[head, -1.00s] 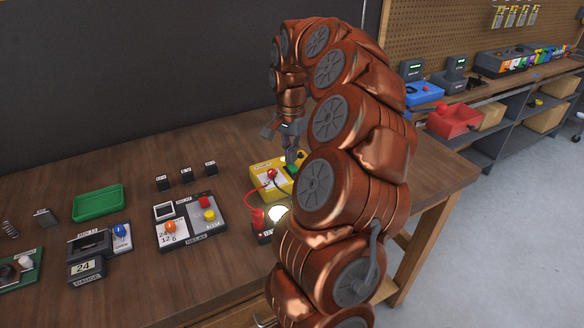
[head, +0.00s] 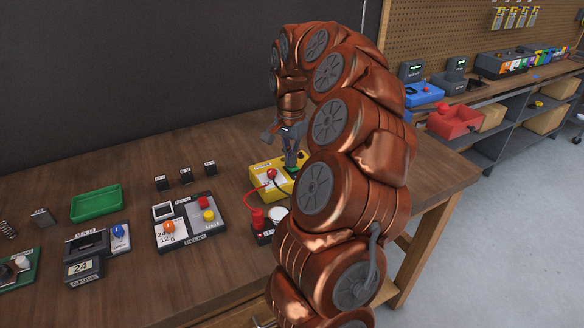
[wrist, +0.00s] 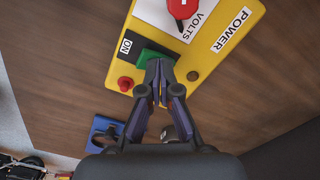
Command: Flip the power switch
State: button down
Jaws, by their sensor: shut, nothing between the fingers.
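The yellow power box (head: 262,184) stands on the workbench; my arm partly covers it in the head view. In the wrist view the box (wrist: 207,68) shows POWER, VOLTS and ON labels, a red knob (wrist: 182,8) and a small red round part (wrist: 126,84). The green switch (wrist: 150,57) sits beside the ON label. My gripper (wrist: 158,72) is shut and empty, pointing down with its fingertips at the switch's edge. They seem to touch it, and they hide part of it. The gripper (head: 291,166) is also over the box in the head view.
A red cable (head: 252,193) runs from the box towards a red post (head: 257,217) and a white lamp (head: 278,213), which looks unlit. A relay board (head: 196,237), a gauge (head: 84,268) and a green tray (head: 97,203) stand to the left. Bare wood lies between them.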

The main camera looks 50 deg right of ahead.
jog(key=shift+r, duration=0.1)
jog(key=shift+r+p, duration=0.4)
jog(key=shift+r, duration=3.05)
